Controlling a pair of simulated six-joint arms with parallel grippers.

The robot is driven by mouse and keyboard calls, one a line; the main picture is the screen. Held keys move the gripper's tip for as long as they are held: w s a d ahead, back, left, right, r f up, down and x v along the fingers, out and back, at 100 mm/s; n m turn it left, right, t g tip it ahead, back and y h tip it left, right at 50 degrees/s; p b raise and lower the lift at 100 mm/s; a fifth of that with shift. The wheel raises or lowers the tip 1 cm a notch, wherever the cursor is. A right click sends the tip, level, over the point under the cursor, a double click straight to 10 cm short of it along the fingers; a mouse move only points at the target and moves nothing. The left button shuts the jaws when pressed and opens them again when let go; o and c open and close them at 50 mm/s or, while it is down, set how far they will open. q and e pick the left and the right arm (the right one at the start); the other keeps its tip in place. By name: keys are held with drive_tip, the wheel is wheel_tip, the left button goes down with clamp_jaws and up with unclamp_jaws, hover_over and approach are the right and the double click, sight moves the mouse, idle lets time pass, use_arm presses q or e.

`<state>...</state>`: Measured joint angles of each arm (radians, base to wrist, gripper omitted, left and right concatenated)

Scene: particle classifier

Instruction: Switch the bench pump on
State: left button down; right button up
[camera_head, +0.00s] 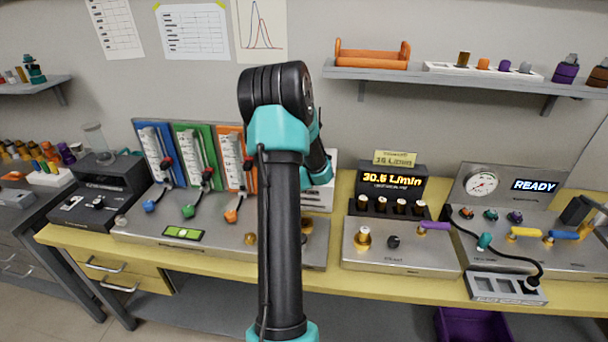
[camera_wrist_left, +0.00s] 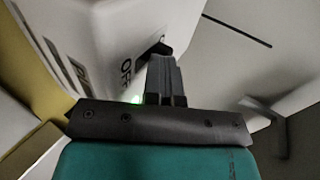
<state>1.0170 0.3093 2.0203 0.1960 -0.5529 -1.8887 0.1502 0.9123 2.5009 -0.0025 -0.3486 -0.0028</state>
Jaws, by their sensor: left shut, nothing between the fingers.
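In the left wrist view a white housing (camera_wrist_left: 95,30), apparently the bench pump, fills the upper left. It carries dark lettering that includes "OFF" and a small black switch (camera_wrist_left: 153,48). My left gripper (camera_wrist_left: 160,60) is shut and empty. Its fingertips are at the switch, touching or very close; I cannot tell which. A small green glow (camera_wrist_left: 136,99) shows beside the fingers. In the head view my black and teal arm stands in the middle and hides its gripper and most of a white object (camera_head: 320,192) behind it. My right gripper is not in view.
Left of my arm is a metal panel (camera_head: 165,237) with blue, green and orange flow meters. Right of it stand a display reading about 30.6 L/min (camera_head: 392,181) and a READY station (camera_head: 535,186). A shelf (camera_head: 440,76) with small items hangs above. The yellow bench edge (camera_head: 200,265) runs in front.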

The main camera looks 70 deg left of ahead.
use_arm(q)
drive_tip(key=shift+d, duration=0.1)
drive_tip(key=shift+s+d, duration=0.2)
drive_tip(key=shift+d, duration=0.1)
drive_tip(key=f+v, duration=0.1)
drive_tip(key=v, duration=1.1)
drive_tip(key=shift+s+d, duration=0.45)
drive_tip(key=shift+d, duration=0.2)
